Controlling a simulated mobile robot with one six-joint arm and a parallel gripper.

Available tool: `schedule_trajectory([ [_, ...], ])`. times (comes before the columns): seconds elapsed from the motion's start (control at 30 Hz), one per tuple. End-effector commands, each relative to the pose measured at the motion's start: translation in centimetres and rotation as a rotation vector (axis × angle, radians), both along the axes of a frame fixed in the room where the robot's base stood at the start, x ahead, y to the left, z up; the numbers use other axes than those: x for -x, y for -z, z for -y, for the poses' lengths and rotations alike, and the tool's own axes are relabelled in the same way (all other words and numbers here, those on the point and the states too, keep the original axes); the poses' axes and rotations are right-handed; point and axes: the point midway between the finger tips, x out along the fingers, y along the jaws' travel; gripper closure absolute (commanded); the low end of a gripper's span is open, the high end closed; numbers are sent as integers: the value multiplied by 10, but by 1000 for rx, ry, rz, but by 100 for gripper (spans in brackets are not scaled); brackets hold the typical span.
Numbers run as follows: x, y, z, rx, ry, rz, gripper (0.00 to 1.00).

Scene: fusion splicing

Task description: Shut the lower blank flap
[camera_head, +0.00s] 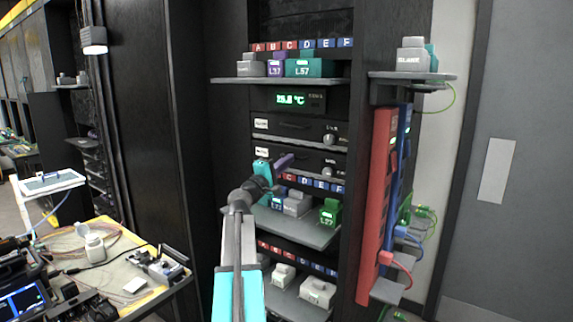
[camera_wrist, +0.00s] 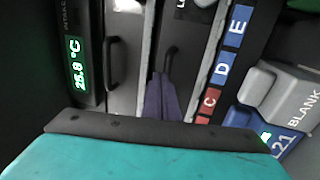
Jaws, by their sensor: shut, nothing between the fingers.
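Two dark blank flaps sit one above the other in the rack, under the temperature display. The lower blank flap (camera_head: 312,158) has a white label at its left and a round knob at its right. Its face and dark curved handle (camera_wrist: 171,60) show in the wrist view. I cannot tell whether it stands slightly ajar. My gripper (camera_head: 290,157) is in front of the lower flap, its purple fingers together and empty. In the wrist view the fingertips (camera_wrist: 160,78) are close to the handle; contact cannot be told.
The upper blank flap (camera_head: 295,126) is just above. The display (camera_head: 297,101) reads about 25.8 °C. A shelf (camera_head: 315,236) with grey, blue and green blocks juts out below. A red panel (camera_head: 377,200) stands at the right, and a cluttered workbench (camera_head: 135,300) at the left.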

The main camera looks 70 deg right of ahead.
Motion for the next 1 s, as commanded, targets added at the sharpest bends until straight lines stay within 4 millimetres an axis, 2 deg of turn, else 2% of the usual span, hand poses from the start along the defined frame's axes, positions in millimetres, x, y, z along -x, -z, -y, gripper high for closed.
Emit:
schedule_trajectory([
  [0.7, -30, 25, -96, -3, -2, 6, 100],
  [1.0, -41, 29, -124, -4, -1, 7, 100],
])
